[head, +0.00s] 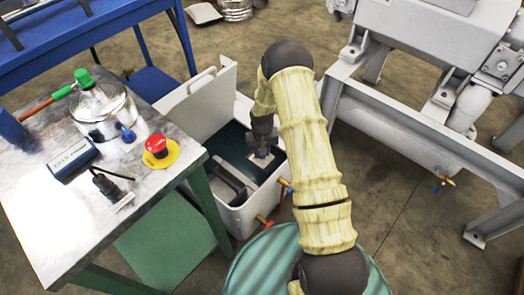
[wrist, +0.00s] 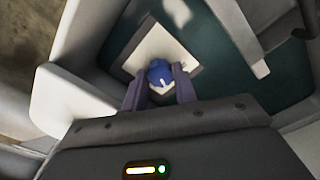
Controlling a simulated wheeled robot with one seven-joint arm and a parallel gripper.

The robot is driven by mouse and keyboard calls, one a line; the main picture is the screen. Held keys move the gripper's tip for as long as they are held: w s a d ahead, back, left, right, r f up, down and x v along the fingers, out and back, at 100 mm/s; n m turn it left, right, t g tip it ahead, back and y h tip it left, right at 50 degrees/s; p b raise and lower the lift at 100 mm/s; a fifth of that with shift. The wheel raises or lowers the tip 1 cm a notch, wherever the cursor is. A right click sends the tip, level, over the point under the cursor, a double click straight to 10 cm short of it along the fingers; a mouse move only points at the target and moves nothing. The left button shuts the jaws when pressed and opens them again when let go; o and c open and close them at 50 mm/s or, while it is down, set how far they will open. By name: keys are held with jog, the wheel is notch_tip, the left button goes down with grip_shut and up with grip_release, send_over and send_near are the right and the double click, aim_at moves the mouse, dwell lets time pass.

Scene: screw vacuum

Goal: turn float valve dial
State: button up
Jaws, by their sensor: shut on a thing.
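The float valve dial (wrist: 159,73) is a small blue knob on a pale square plate (wrist: 152,42) in the wrist view. My gripper (wrist: 159,92) is shut on it, one finger on each side. In the head view my gripper (head: 262,148) reaches down into an open white tank (head: 240,217). The blue knob cannot be made out there, but the pale plate (head: 261,162) shows in part below the fingers.
The tank's raised lid (head: 198,107) stands to the left. A metal-topped table (head: 60,205) holds a glass jar (head: 104,112), a red button (head: 156,145) and a labelled box (head: 72,158). A grey machine frame (head: 430,135) stands at right. Taps stick out from the tank's right side.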

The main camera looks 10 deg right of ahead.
jog(key=o, duration=0.7)
jog(key=shift+r, duration=0.1)
notch_tip(320, 180, up, 17)
jog(key=p, duration=0.5)
jog(key=shift+r, duration=0.15)
